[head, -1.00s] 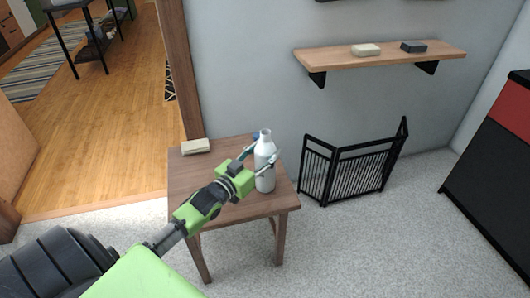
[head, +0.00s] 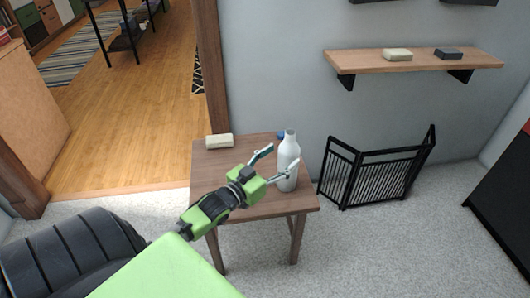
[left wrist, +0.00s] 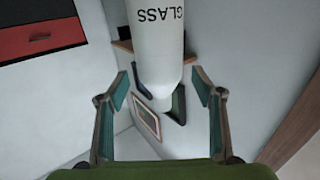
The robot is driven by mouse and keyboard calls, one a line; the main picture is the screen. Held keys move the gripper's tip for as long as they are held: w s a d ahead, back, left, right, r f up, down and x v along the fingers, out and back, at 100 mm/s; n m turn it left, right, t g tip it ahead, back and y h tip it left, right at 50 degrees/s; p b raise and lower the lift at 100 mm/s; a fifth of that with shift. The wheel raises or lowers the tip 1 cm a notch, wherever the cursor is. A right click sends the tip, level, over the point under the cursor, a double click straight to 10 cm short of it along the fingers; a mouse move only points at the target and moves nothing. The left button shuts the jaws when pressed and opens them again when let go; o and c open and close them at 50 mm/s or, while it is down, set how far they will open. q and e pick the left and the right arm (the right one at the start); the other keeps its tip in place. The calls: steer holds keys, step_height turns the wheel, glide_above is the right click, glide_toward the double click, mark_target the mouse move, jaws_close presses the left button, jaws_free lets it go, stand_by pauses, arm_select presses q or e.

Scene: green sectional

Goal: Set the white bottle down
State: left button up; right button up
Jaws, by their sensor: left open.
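The white bottle (head: 287,168) stands upright on the small wooden table (head: 234,168), near its right edge. My left gripper (head: 282,158) is open at the bottle's left side, its two fingers spread apart. In the left wrist view the bottle (left wrist: 158,38) appears upside down, with the lettering "GLASS". There it lies ahead, between the lines of the open fingers (left wrist: 162,88), with gaps on both sides. My right gripper is not in view.
A pale block (head: 219,141) lies at the table's back left. A black folding screen (head: 378,172) stands right of the table. A wall shelf (head: 415,61) holds two small blocks.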

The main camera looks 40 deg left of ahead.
arm_select(q)
steer(key=s, duration=0.7)
steer(key=shift+s+a+p, duration=0.2)
steer(key=shift+s+p, duration=0.15)
steer(key=shift+p, duration=0.1)
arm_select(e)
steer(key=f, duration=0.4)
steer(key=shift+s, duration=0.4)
